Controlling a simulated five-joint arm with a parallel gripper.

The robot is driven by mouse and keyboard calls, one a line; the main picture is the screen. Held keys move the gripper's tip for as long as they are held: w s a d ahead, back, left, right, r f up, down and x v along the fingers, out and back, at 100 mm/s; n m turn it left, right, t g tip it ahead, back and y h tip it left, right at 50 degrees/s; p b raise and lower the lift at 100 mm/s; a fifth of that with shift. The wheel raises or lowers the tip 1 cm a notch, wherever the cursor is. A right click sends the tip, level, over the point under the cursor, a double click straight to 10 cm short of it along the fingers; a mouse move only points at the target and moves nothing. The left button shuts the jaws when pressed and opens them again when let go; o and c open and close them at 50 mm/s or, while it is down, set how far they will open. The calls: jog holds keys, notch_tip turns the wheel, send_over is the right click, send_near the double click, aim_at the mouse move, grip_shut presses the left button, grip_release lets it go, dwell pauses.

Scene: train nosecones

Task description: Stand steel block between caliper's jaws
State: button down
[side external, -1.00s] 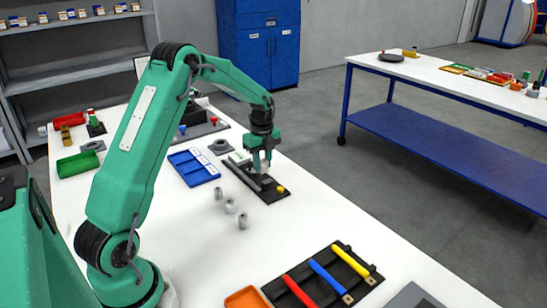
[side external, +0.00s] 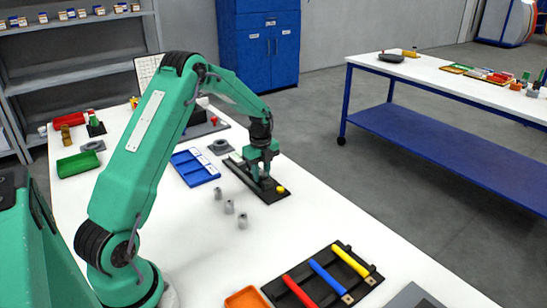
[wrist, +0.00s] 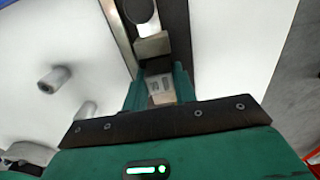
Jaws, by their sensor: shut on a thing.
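The caliper (side external: 241,174) lies on a black base on the white table, with a yellow knob (side external: 281,189) at its near end. My gripper (side external: 264,177) is low over the base, close to the knob. In the wrist view my gripper (wrist: 160,77) is shut on a small pale grey steel block (wrist: 160,89) between its green fingers. A grey caliper jaw (wrist: 152,46) is just ahead of the block, beside the long metal rail (wrist: 117,35). Whether the block touches the base or a jaw I cannot tell; the fingers hide its sides.
Several small grey cylinders (side external: 229,207) stand on the table nearer the camera. A blue tray (side external: 196,167) and a grey ring-like part (side external: 219,147) lie to the left. A black rack with coloured handles (side external: 323,275) lies at the front.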

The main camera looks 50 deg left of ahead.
aim_at(261, 171)
jog(key=shift+f, duration=0.1)
jog(key=c, duration=1.1)
grip_release()
notch_tip(261, 171, up, 12)
jog(key=shift+r, duration=0.1)
